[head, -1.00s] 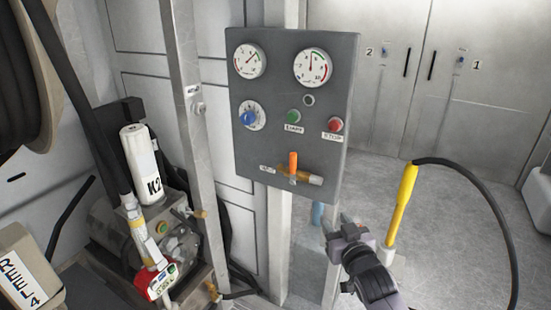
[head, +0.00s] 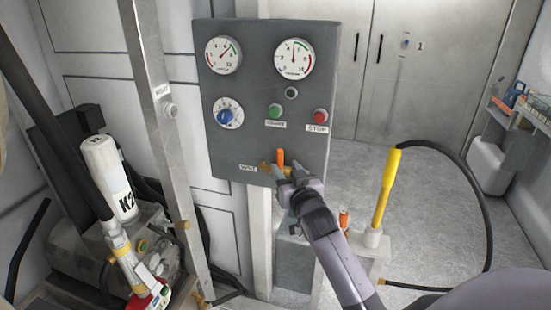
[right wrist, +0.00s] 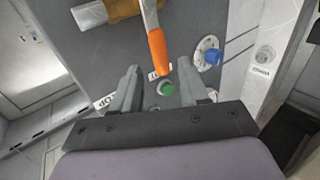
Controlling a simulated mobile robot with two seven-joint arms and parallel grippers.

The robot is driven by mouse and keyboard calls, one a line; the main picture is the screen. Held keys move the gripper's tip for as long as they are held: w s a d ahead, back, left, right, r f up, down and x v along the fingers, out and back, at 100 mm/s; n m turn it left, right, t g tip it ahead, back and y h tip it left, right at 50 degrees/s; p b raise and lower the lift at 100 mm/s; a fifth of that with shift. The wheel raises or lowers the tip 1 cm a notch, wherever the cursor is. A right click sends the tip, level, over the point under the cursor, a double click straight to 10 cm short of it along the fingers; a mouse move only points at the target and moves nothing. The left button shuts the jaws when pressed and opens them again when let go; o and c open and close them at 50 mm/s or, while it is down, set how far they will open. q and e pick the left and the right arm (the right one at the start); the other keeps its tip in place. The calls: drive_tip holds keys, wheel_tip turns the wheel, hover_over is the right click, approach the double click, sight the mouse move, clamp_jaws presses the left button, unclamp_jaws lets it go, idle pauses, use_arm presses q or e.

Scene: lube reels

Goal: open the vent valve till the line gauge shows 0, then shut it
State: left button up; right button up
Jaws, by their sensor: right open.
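The vent valve (head: 267,168) has a brass body low on the grey panel, beside a VENT label. Its orange lever (head: 281,156) stands upright, across the body. My right gripper (head: 282,172) is open just in front of the valve. In the right wrist view, the orange lever (right wrist: 157,48) lies near the middle of the gap, just beyond the fingertips (right wrist: 157,68); I see no grip on it. The panel's left gauge (head: 223,55) has its needle up and right; the right gauge (head: 293,58) has its needle nearly straight up. Which is the line gauge is unreadable. My left gripper is out of view.
The panel (head: 255,115) also carries a blue knob (head: 228,114), a green START button (head: 275,111) and a red STOP button (head: 320,116). A metal post (head: 150,90) stands left. A yellow handle (head: 387,190) with a black hose stands right.

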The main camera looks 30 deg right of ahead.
sight(281, 161)
drive_tip(key=shift+x, duration=3.1)
clamp_jaws()
